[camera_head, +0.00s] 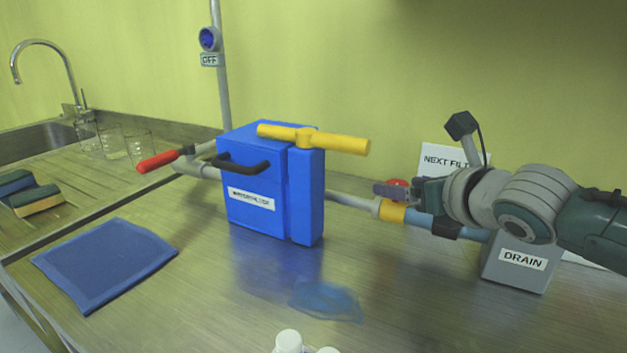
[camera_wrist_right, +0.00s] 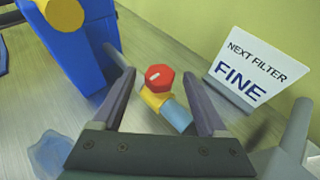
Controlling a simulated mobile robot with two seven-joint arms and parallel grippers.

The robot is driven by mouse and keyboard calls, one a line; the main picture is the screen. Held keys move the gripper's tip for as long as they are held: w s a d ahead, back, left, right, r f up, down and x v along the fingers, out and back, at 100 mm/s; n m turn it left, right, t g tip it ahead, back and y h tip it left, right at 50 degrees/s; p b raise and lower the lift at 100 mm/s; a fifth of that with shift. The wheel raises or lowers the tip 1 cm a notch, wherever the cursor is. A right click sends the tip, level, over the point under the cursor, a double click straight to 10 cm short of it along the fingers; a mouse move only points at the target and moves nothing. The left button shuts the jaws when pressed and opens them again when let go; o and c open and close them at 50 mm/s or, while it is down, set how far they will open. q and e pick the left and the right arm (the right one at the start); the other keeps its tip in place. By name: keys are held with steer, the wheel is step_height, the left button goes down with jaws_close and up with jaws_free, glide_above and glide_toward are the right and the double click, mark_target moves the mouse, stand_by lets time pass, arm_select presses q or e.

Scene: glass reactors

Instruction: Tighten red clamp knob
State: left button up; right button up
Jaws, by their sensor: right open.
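The red clamp knob (camera_wrist_right: 160,78) shows in the right wrist view on top of a yellow clamp band (camera_wrist_right: 153,99) on a pipe. It lies between the two open fingers of my right gripper (camera_wrist_right: 162,95), apart from both. In the head view the red knob (camera_head: 397,183) is partly hidden behind a finger of my right gripper (camera_head: 392,190), with the yellow clamp (camera_head: 392,211) below it. The pipe is grey left of the clamp and blue to its right. My left gripper is not in view.
A blue box housing (camera_head: 262,212) with a yellow bar handle (camera_head: 335,142) stands left of the clamp. A red-handled lever (camera_head: 157,161) sticks out left. A grey DRAIN box (camera_head: 518,264) is right, a NEXT FILTER sign (camera_head: 443,158) behind.

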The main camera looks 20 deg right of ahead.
jaws_close()
stand_by(0.6)
